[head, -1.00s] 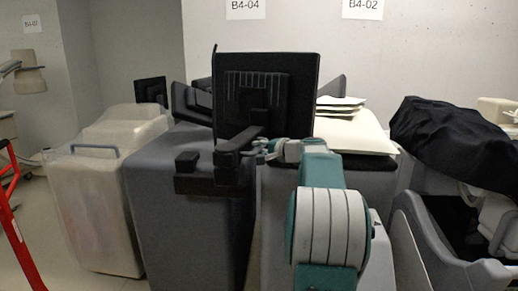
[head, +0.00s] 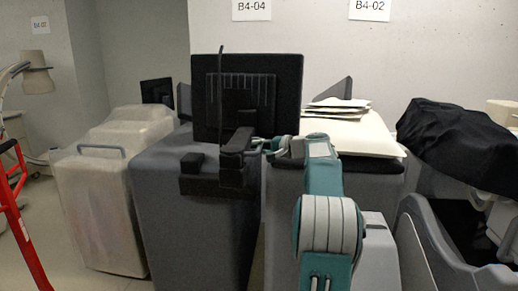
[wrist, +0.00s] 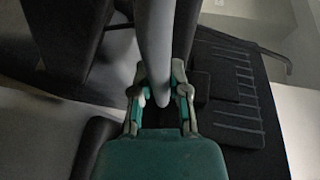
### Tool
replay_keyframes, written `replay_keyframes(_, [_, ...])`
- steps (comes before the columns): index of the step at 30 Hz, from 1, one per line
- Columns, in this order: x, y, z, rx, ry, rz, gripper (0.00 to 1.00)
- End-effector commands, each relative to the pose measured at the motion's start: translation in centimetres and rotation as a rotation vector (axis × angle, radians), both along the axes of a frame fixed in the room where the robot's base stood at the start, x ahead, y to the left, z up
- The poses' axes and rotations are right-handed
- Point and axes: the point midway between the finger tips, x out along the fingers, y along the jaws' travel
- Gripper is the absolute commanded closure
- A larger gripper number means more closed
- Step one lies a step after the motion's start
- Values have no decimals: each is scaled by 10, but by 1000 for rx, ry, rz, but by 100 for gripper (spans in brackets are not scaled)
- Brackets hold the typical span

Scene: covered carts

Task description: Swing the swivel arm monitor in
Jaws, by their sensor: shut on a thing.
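The black swivel arm monitor (head: 247,95) stands with its back toward me, above the dark grey cart (head: 195,225). Its black arm (head: 238,141) joins a bracket on the cart's top edge. My gripper (head: 258,146) is beside the right end of that arm, below the screen's lower right part. In the wrist view my gripper (wrist: 160,95) has its fingers on both sides of a smooth grey bar (wrist: 155,45). The ribbed monitor back (wrist: 235,95) shows to the right. The exact contact is small in the head view.
Papers (head: 338,107) lie on a cart to the right. A black cloth (head: 455,145) covers something at far right. A translucent covered cart (head: 105,215) stands left, and a red frame (head: 18,215) stands at the left edge. The wall is close behind.

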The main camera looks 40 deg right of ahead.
Motion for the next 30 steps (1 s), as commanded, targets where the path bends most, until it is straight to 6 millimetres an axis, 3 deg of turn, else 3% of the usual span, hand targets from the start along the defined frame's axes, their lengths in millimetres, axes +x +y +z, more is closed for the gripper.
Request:
replay_keyframes(5, [-2,-3,-1,0,1,-9,100])
replay_keyframes(6, [-2,-3,-1,0,1,-9,75])
replay_keyframes(8, [-2,-3,-1,0,1,-8,48])
replay_keyframes(9, [-2,-2,-1,0,2,-7,43])
replay_keyframes(22, [-6,0,2,-2,1,-3,43])
replay_keyframes(30, [-53,-17,9,0,2,-6,43])
